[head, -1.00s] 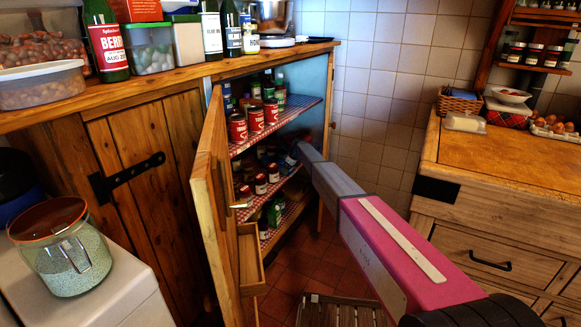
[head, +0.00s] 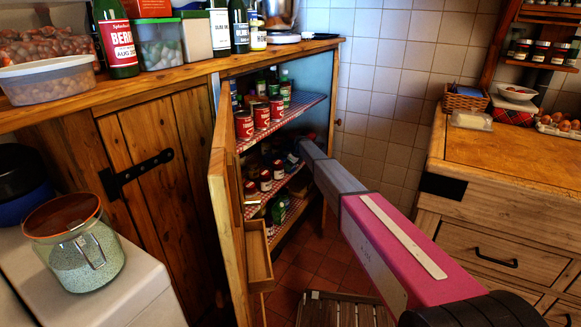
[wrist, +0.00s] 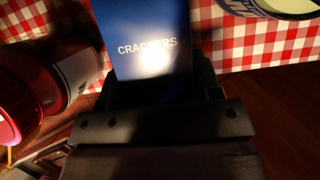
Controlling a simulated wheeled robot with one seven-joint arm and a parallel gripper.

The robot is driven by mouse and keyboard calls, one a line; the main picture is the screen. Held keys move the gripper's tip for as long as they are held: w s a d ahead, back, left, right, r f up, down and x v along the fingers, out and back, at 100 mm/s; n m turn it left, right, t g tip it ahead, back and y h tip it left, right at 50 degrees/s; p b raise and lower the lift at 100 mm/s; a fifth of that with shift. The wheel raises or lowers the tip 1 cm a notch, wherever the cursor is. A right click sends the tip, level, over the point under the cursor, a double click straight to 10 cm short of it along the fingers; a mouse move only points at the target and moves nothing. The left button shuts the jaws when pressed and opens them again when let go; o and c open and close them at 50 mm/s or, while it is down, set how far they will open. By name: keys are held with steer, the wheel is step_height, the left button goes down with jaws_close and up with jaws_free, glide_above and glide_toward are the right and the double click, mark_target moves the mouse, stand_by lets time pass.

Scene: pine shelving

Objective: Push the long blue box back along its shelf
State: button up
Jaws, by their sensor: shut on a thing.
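The blue box (wrist: 150,30) with the white word CRACKERS fills the top middle of the wrist view. My gripper (wrist: 155,82) has one dark finger on each side of it and is shut on its near end. The far end of the box is out of frame. A red-and-white checked shelf covering (wrist: 225,40) shows around the box. In the head view my arm reaches into the open cupboard at the lower shelf (head: 262,192). There my fingers and most of the box are hidden or too dark to make out.
A red-lidded jar (wrist: 25,100) lies close left of my gripper, and a white tin (wrist: 275,8) is at upper right. Cans (head: 262,116) stand on the shelf above. The open cupboard door (head: 225,190) stands left of my arm.

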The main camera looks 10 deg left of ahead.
steer(key=o, duration=1.1)
steer(key=shift+o, duration=0.2)
steer(key=v, duration=1)
steer(key=shift+r, duration=0.4)
steer(key=shift+s+d, duration=0.1)
steer(key=shift+s, duration=0.05)
